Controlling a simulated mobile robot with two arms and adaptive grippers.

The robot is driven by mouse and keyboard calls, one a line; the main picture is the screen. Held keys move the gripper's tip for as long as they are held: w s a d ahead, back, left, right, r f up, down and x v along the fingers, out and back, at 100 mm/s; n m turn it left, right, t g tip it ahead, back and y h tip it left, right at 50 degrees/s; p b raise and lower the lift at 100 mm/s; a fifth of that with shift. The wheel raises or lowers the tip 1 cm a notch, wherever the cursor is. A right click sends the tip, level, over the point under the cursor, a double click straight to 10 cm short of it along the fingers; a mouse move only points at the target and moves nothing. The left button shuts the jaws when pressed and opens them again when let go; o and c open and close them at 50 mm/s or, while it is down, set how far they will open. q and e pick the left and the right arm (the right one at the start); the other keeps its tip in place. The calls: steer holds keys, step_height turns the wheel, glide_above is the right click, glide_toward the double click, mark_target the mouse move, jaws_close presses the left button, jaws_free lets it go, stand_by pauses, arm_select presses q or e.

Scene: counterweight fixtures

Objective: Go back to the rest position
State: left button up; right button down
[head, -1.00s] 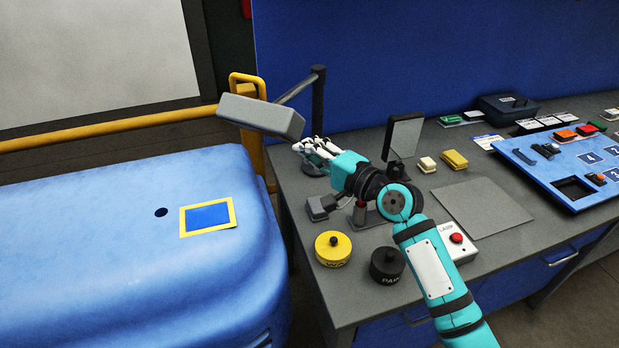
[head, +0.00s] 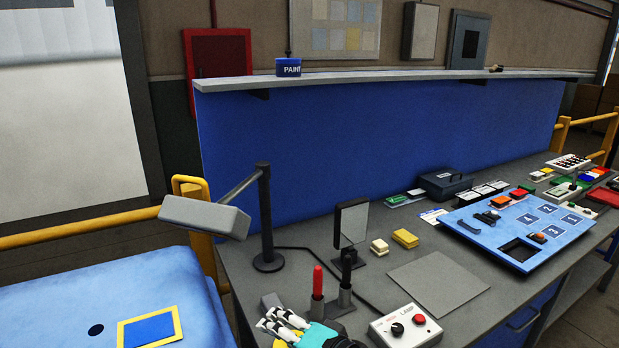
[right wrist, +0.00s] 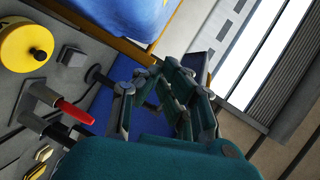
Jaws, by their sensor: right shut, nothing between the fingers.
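My right gripper (head: 282,326) is at the bottom edge of the head view, low over the front of the grey workbench (head: 365,300). Its fingers are shut and hold nothing. In the right wrist view its fingers (right wrist: 160,85) are together in the middle, with the bench to the left. The grey lamp head (head: 205,216) hangs on an arm from a dark post (head: 265,220), apart from the gripper. My left gripper is in neither view.
A yellow weight (right wrist: 27,45) shows in the wrist view. A flat grey plate (head: 437,284) lies bare.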

steer(key=s+d+f+n+g+h, duration=0.25)
steer(key=s+d+f+h, duration=0.5)
steer(key=d+f, duration=0.6)
steer(key=s+d+f+n+g+h, duration=0.2)
steer(key=s+d+f, duration=0.3)
steer(key=s+d, duration=0.35)
steer(key=s+d+f+n+g+h, duration=0.2)
steer(key=s+d+f+n+h, duration=0.15)
steer(key=s+d, duration=0.45)
step_height(320, 180, down, 28)
steer(key=s+a+y+b, duration=0.1)
steer(key=s+a+b, duration=0.1)
steer(key=b, duration=0.1)
steer(key=s+d+f+g, duration=0.1)
steer(key=s+f, duration=0.7)
steer(key=f, duration=0.1)
steer(key=s+d+f+g+b, duration=0.1)
steer(key=s+d+f, duration=0.1)
steer(key=s+f, duration=0.6)
steer(key=shift+s+d+f+m+b, duration=0.25)
steer(key=shift+s+f+m+b, duration=0.1)
steer(key=shift+f, duration=0.3)
